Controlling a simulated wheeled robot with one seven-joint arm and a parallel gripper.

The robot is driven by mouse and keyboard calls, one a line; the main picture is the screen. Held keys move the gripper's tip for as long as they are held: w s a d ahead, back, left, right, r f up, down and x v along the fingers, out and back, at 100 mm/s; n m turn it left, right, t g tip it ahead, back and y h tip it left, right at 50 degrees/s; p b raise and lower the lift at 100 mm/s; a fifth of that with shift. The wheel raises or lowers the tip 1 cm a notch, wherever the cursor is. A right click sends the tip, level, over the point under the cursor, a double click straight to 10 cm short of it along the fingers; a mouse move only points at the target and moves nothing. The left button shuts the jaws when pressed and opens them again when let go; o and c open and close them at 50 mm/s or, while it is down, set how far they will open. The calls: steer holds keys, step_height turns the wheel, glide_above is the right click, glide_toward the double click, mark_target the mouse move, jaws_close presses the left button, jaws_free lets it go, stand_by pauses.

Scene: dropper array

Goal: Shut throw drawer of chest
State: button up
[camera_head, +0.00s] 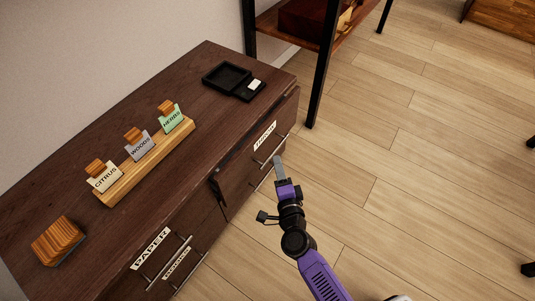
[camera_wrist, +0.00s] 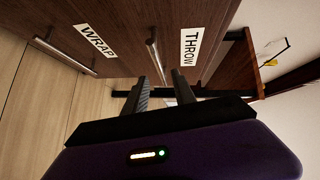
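The dark wood chest (camera_head: 70,215) stands along the wall in the head view. Its throw drawer (camera_head: 237,178), marked by a THROW label (camera_head: 265,135), appears to stick out slightly, with a dark gap at its left end. The drawer's bar handle (camera_wrist: 153,55) shows in the wrist view beside the THROW label (camera_wrist: 190,46). My gripper (camera_head: 280,163) is in front of the drawer, close to the handle. I cannot tell whether a finger touches the handle.
A WRAP label (camera_wrist: 97,40) marks the neighbouring drawer; a PAPER label (camera_head: 151,248) marks one further left. A black-legged shelf (camera_head: 322,65) stands behind.

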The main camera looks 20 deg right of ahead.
mark_target(274, 151)
steer(key=b+x, duration=0.1)
steer(key=x, duration=0.6)
steer(key=shift+b, duration=0.4)
jaws_close()
steer(key=shift+w, duration=0.1)
stand_by(0.9)
